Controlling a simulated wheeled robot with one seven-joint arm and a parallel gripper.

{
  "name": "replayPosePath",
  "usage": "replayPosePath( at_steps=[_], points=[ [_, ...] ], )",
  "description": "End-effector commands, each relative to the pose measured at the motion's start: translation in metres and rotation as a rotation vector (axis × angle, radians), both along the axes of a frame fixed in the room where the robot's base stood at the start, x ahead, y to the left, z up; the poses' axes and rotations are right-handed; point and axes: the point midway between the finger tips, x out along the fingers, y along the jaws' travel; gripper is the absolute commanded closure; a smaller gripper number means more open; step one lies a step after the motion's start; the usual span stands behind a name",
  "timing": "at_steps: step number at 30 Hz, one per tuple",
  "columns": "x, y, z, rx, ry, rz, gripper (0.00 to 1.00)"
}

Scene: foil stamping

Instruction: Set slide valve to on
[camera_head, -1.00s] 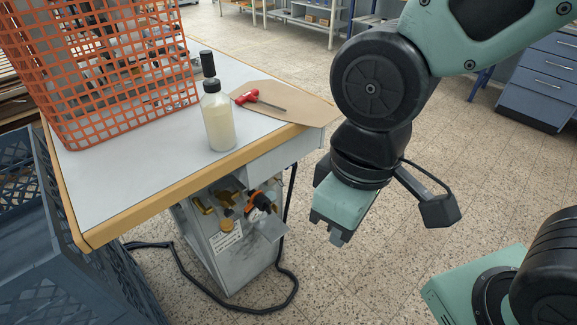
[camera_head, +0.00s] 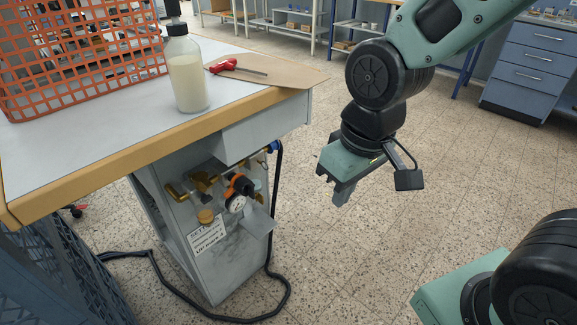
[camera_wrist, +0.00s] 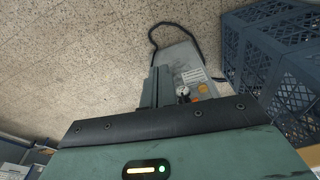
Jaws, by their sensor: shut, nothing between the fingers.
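A grey panel box (camera_head: 215,255) under the table carries brass fittings (camera_head: 203,181), an orange and black regulator with a round gauge (camera_head: 236,203), and a blue fitting (camera_head: 272,147) at the back. I cannot tell which fitting is the slide valve or how it is set. My gripper (camera_head: 339,195) is shut and empty, pointing down to the right of the box with a clear gap. In the wrist view the gripper fingers (camera_wrist: 156,88) show in front of the box (camera_wrist: 178,58), with the gauge (camera_wrist: 183,91) just beside them.
The table (camera_head: 90,150) holds an orange mesh basket (camera_head: 80,60), a bottle (camera_head: 187,80) and a red screwdriver (camera_head: 228,66). A blue crate (camera_head: 60,270) stands left of the box. A black hose (camera_head: 190,311) loops on the floor. Floor right of the box is free.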

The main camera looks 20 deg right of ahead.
Motion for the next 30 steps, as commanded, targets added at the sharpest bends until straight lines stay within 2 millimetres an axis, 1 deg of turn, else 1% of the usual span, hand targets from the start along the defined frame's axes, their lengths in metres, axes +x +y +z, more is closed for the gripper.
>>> replayPosePath(
  at_steps=[1, 3, 5, 6, 8, 9, 11, 12, 14, 15, 17, 18, 20, 21, 22, 24, 27, 30],
  points=[
    [0.011, -0.012, -0.035, 0.002, -0.016, -0.049, 1.0],
    [0.026, -0.028, -0.059, 0.006, -0.045, -0.115, 1.0],
    [0.04, -0.044, -0.079, 0.009, -0.077, -0.175, 1.0],
    [0.05, -0.054, -0.092, 0.01, -0.099, -0.217, 1.0],
    [0.067, -0.071, -0.111, 0.015, -0.142, -0.284, 1.0],
    [0.08, -0.084, -0.124, 0.021, -0.176, -0.334, 1.0],
    [0.104, -0.104, -0.142, 0.033, -0.242, -0.414, 1.0],
    [0.123, -0.118, -0.153, 0.051, -0.3, -0.475, 1.0],
    [0.152, -0.135, -0.16, 0.091, -0.387, -0.555, 1.0],
    [0.171, -0.143, -0.162, 0.129, -0.442, -0.597, 1.0],
    [0.197, -0.152, -0.163, 0.199, -0.521, -0.654, 1.0],
    [0.214, -0.156, -0.164, 0.255, -0.565, -0.688, 1.0],
    [0.238, -0.159, -0.164, 0.36, -0.627, -0.732, 1.0],
    [0.253, -0.159, -0.164, 0.441, -0.658, -0.757, 1.0],
    [0.263, -0.159, -0.163, 0.507, -0.677, -0.773, 1.0],
    [0.283, -0.156, -0.163, 0.676, -0.699, -0.808, 1.0],
    [0.301, -0.15, -0.164, 0.938, -0.675, -0.843, 1.0],
    [0.307, -0.144, -0.164, 1.184, -0.593, -0.864, 1.0]
  ],
)
